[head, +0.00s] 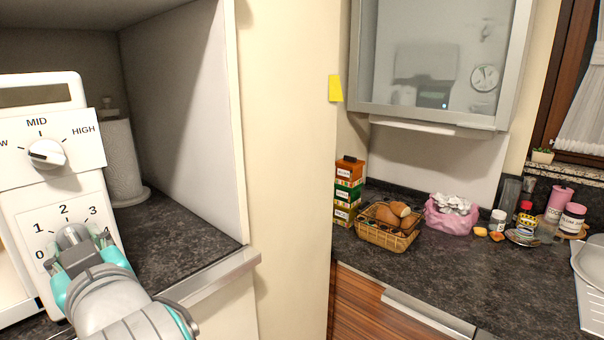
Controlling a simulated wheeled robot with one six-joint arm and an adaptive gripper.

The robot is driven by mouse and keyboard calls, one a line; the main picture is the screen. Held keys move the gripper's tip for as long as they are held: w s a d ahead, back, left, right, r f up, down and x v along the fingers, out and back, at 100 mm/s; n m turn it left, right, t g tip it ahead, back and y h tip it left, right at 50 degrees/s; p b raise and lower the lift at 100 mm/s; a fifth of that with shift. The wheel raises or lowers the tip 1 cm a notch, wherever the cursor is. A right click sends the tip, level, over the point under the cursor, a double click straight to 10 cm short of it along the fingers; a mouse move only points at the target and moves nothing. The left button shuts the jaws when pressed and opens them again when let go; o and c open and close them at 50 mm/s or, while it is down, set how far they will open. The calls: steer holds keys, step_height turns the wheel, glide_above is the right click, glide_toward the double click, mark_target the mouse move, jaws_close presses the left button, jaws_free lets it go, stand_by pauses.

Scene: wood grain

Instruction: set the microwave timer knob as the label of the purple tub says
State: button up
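The microwave's white control panel (20,206) is at the left edge. The gripper and arm hide the lower part of the dial. I cannot tell whether the fingers touch the knob. I do not make out a purple tub with a readable label.
Above is a power knob (46,153) marked MID and HIGH. A paper towel roll (122,165) stands behind the panel in the niche. The right counter holds stacked boxes (347,193), a bread basket (385,230), a pink bag (449,222) and jars (572,218).

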jaws_close()
steer(key=m, duration=0.4)
steer(key=shift+m, duration=0.3)
steer(key=m, duration=0.4)
steer(key=shift+m, duration=0.3)
